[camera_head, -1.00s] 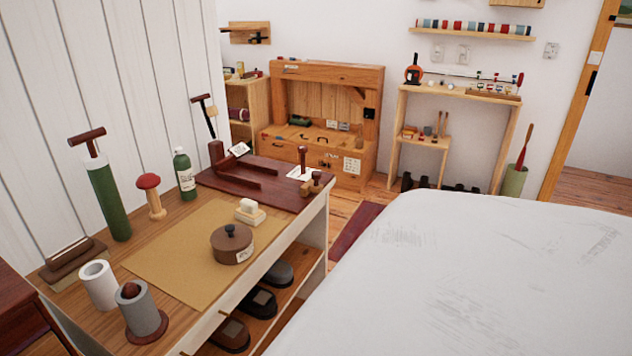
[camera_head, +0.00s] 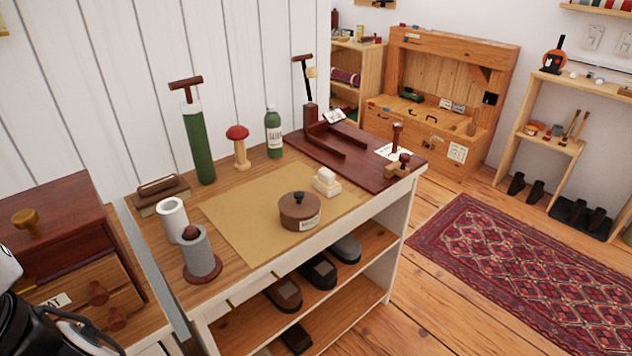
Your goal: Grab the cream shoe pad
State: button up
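The cream shoe pad (camera_head: 326,181) looks like a small cream block with a paler raised top. It lies on the tan mat (camera_head: 245,232) on the wooden bench top, just behind and right of a round brown lidded pot (camera_head: 300,212). Nothing touches its top. A black and white part of my own arm shows at the lower left edge, well apart from the pad. My gripper's fingers do not show.
On the bench stand a green cylinder with a T-handle (camera_head: 198,145), a red-capped peg (camera_head: 239,147), a green bottle (camera_head: 273,133) and grey and white rolls. A dark red board (camera_head: 375,168) lies behind right. A drawer chest (camera_head: 75,265) stands left. Floor and rug (camera_head: 520,270) are open at right.

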aim_at(325, 182)
jog(key=i, duration=0.55)
jog(key=i+j+z, duration=0.15)
jog(key=i, duration=0.4)
